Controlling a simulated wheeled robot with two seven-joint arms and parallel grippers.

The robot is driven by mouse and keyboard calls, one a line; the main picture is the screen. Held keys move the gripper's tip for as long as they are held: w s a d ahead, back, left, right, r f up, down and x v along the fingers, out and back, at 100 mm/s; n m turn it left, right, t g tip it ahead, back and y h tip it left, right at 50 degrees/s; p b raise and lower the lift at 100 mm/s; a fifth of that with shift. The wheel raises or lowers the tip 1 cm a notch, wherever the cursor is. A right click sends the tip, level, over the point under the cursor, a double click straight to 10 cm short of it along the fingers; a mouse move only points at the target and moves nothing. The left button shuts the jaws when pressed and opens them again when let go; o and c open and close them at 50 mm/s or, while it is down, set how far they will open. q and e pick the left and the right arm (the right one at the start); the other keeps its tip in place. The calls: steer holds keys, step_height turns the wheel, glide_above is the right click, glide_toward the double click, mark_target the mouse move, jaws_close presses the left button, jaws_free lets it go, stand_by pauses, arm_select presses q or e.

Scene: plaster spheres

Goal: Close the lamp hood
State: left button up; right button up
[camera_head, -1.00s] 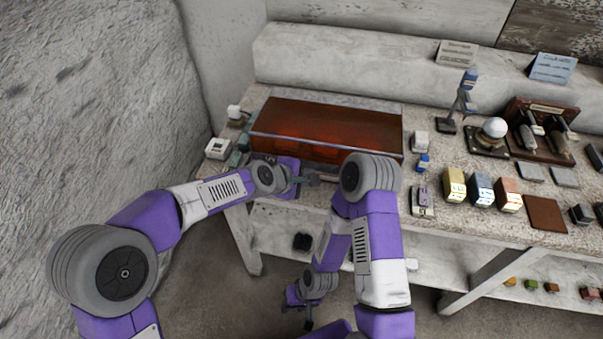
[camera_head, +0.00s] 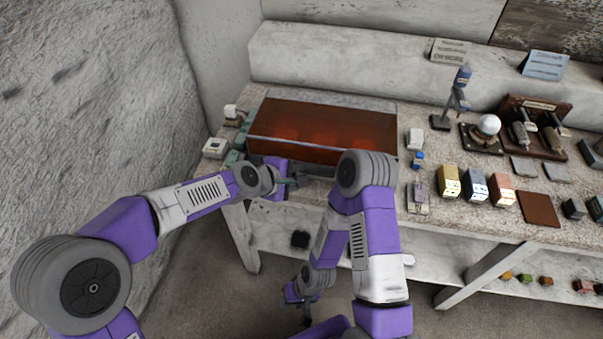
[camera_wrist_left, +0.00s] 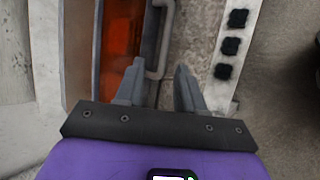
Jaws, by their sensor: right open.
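The lamp hood (camera_head: 350,122) is a wide brown-red box with an orange glow, at the back left of the bench; a pale strip runs along its front edge. I cannot tell how far it stands open. In the left wrist view its orange surface (camera_wrist_left: 119,45) shows beside a grey bar handle (camera_wrist_left: 168,38). My left gripper (camera_head: 294,182) is at the hood's front; its fingers (camera_wrist_left: 160,92) are apart, with the handle's end just beyond the gap, no clear contact. My right gripper (camera_head: 305,312) hangs low before the bench, open and empty, partly hidden by my right arm.
A white device (camera_head: 215,148) stands left of the hood. Small blocks, a white ball (camera_head: 488,125) on a stand and a brown tool rack (camera_head: 533,125) fill the bench to the right. A rough wall (camera_head: 90,100) bounds the left. The floor before the bench is clear.

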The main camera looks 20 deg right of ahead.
arm_select(q)
steer(key=v, duration=0.4)
steer(key=shift+p, duration=0.3)
steer(key=s+a+f+m+g+y+p, duration=0.1)
steer(key=a+f+y, duration=0.1)
steer(key=a+f, duration=0.75)
steer(key=s+a+f+m+y+p, duration=0.1)
steer(key=s+a+f+y, duration=0.1)
steer(key=a+f, duration=0.75)
steer(key=s+a+f+m+g+p, duration=0.1)
steer(key=s+a+f+m, duration=0.1)
steer(key=s+f, duration=0.4)
steer(key=s+a+f+m+g+y+p, duration=0.1)
steer(key=s+a+f+m, duration=0.1)
steer(key=s+a+f, duration=0.3)
steer(key=s+f, duration=0.1)
steer(key=s, duration=0.3)
steer(key=shift+g, duration=0.4)
steer(key=shift+w, duration=0.1)
